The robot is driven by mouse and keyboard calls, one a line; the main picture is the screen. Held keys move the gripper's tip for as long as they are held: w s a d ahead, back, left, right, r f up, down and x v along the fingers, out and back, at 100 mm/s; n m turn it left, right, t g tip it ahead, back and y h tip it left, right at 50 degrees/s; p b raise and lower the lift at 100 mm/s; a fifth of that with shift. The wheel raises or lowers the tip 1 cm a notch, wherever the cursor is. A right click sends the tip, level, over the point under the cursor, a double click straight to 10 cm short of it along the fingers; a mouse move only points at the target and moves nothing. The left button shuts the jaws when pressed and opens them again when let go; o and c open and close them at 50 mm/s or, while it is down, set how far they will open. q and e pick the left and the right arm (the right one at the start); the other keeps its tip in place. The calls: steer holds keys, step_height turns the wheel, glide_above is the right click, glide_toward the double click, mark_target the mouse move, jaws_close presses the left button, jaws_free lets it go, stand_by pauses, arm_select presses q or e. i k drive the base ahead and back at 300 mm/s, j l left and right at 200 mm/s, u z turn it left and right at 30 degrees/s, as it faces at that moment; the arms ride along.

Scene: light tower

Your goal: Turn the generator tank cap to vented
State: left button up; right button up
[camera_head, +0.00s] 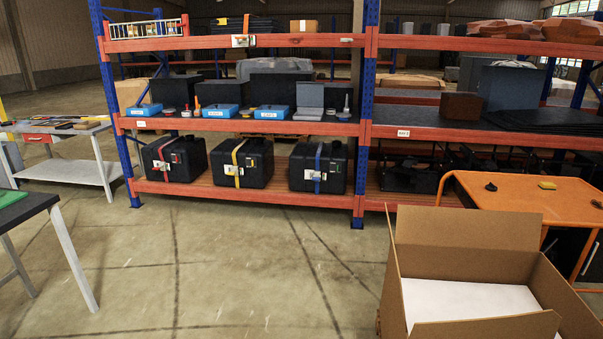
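An orange-topped unit or table (530,199) stands at the right edge. A small black round knob (491,187) sits on its top; it may be the generator tank cap, but I cannot tell. No vent marking or cap setting is readable. The unit's lower front is partly hidden by an open cardboard box, and its right side is cut off by the frame. Neither of my grippers is in view.
The open cardboard box (406,262) stands in the right foreground. A blue and orange shelf rack (250,126) with black cases (240,163) spans the back. A dark-topped table (30,206) is at left. The middle floor (220,270) is clear.

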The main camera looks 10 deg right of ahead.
mark_target(491, 187)
steer(key=i+j+u, duration=0.2)
steer(key=i, duration=1.6)
steer(key=i+l+z, duration=0.15)
steer(key=i+z, duration=0.2)
steer(key=i, duration=0.5)
steer(key=i+z, duration=0.35)
steer(key=i, duration=0.5)
steer(key=i+z, duration=0.1)
steer(key=i, duration=0.7)
steer(key=i+j+z, duration=0.1)
steer(key=i, duration=0.75)
steer(key=i+z, duration=0.25)
steer(key=z, duration=0.15)
steer(key=i+z, duration=0.3)
steer(key=z, duration=0.15)
steer(key=i+j+z, duration=0.1)
steer(key=i+z, duration=0.15)
steer(key=z, duration=0.15)
steer(key=i+j+z, duration=0.2)
steer(key=z, duration=0.2)
